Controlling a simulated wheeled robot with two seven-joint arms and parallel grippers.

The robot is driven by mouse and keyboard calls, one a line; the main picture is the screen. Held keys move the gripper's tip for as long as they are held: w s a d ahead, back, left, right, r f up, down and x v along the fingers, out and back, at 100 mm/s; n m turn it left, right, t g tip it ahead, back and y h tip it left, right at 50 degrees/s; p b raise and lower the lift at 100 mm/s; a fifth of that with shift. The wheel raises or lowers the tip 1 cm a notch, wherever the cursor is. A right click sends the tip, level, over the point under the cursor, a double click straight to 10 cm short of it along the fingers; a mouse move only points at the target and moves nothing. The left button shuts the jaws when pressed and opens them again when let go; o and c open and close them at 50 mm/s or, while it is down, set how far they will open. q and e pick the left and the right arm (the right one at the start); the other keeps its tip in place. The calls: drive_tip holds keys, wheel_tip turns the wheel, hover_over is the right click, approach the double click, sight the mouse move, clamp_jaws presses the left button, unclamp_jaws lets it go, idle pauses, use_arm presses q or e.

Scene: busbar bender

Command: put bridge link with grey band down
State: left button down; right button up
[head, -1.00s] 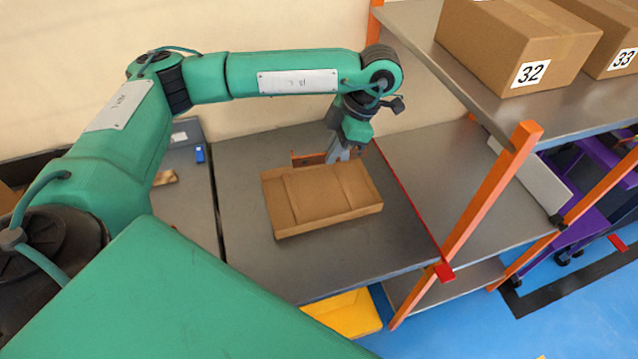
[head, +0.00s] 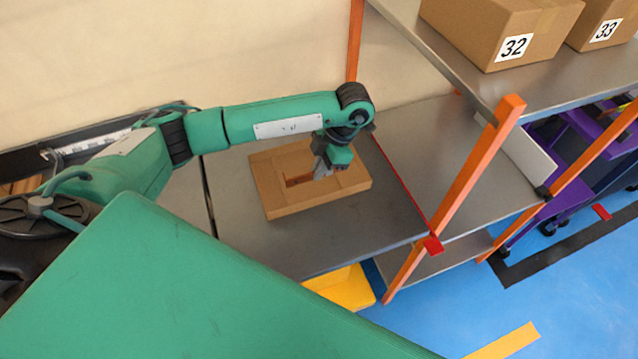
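My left gripper (head: 322,172) points down over a shallow cardboard box (head: 308,205) on the grey table. It appears shut on a copper-coloured bridge link (head: 298,181), whose visible part sticks out to the left of the fingers. The gripper hides the rest of the link, and I cannot make out a grey band. The link is over or inside the box; I cannot tell whether it touches the box's bottom. My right gripper is not in view.
The grey table (head: 290,245) is bare in front of the box. An orange-post shelf (head: 470,185) stands to the right, with cartons 32 (head: 495,30) and 33 (head: 600,22) on top. A yellow object (head: 345,287) lies below the table's front edge.

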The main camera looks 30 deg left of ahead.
use_arm(q)
drive_tip(key=shift+f, duration=0.95)
wheel_tip(320, 180, down, 5)
drive_tip(key=shift+r+p, duration=0.2)
drive_tip(key=shift+p, duration=0.35)
drive_tip(key=shift+f, duration=0.1)
drive_tip(key=shift+f, duration=0.15)
drive_tip(key=c, duration=1.6)
unclamp_jaws()
